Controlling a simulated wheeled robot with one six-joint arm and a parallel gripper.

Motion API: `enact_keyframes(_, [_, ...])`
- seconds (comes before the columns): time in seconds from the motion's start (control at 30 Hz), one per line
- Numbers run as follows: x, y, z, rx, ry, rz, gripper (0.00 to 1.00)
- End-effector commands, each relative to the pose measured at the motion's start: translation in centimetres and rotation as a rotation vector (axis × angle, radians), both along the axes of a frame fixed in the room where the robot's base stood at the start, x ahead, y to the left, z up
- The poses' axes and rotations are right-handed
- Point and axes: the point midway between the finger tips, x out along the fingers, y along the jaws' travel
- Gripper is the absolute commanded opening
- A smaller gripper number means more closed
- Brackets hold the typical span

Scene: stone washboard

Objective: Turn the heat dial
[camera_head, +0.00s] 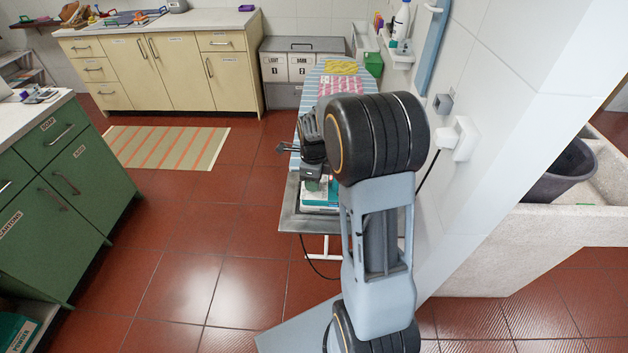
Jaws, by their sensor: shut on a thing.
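A white and teal appliance, which looks like an iron (320,197), sits on the grey metal rest at the near end of the ironing board (315,75). My gripper (312,178) points down onto its top and is shut on a small part there, apparently the heat dial. The dial itself is hidden by the gripper and my arm, so its setting cannot be read. My arm covers the right side of the appliance.
A white wall with a socket and plug (456,138) stands close right of my arm. A dark cord (310,255) hangs under the board. A stone sink with a dark tub (560,175) is at the right. Green cabinets (70,185) stand left; the tiled floor between is clear.

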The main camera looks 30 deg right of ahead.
Motion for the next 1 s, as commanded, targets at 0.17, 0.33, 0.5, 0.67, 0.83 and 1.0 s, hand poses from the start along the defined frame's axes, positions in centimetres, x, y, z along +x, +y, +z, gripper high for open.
enact_keyframes(0.17, [-0.03,-0.03,-0.01,0.0,0.001,-0.059,0.1])
enact_keyframes(0.33, [-0.03,-0.04,-0.01,0.0,0.001,-0.086,0.1])
enact_keyframes(0.5, [-0.03,-0.04,-0.01,0.0,0.001,-0.095,0.1])
enact_keyframes(0.67, [-0.03,-0.04,-0.01,0.001,0.002,-0.095,0.1])
enact_keyframes(0.83, [-0.03,-0.03,-0.01,0.001,0.002,-0.095,0.38])
enact_keyframes(1.0, [-0.01,-0.02,-0.01,0.0,0.001,-0.094,0.54])
